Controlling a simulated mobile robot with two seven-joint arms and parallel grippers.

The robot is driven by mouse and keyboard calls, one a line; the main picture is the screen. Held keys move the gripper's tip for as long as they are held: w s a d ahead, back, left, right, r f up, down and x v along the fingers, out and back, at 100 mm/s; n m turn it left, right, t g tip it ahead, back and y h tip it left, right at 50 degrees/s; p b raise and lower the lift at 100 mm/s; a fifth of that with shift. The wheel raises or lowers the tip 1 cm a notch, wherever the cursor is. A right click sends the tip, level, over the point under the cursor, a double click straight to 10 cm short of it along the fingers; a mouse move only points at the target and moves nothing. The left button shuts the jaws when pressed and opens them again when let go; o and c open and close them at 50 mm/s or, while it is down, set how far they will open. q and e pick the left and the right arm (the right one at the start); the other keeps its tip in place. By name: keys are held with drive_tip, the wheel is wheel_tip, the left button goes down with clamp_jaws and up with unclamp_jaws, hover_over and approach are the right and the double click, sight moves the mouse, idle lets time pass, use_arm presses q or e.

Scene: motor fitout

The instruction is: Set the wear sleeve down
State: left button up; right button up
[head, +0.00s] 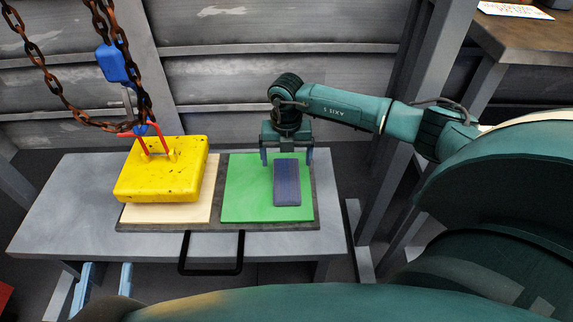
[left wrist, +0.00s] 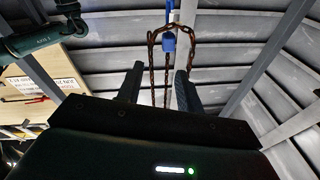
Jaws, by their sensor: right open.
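A dark blue oblong block (head: 287,182), which I take for the wear sleeve, lies on the right part of a green pad (head: 245,190). My right gripper (head: 287,158) is open at the block's far end, its fingers pointing down on either side. The block looks free of the fingers; I cannot tell whether they touch it. My left gripper (head: 108,266) is at the lower left, below the table's front edge. In the left wrist view its fingers (left wrist: 159,70) stand apart with nothing between them.
A yellow block (head: 160,170) with a red handle sits over a cream pad (head: 165,212), under a rusty chain with a blue hook block (head: 111,64). Both pads lie on a dark tray (head: 220,227) with a black handle (head: 211,270). The grey table's (head: 60,215) left side is bare.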

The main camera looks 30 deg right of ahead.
drive_tip(key=shift+r+p, duration=0.45)
drive_tip(key=shift+r, duration=1.75)
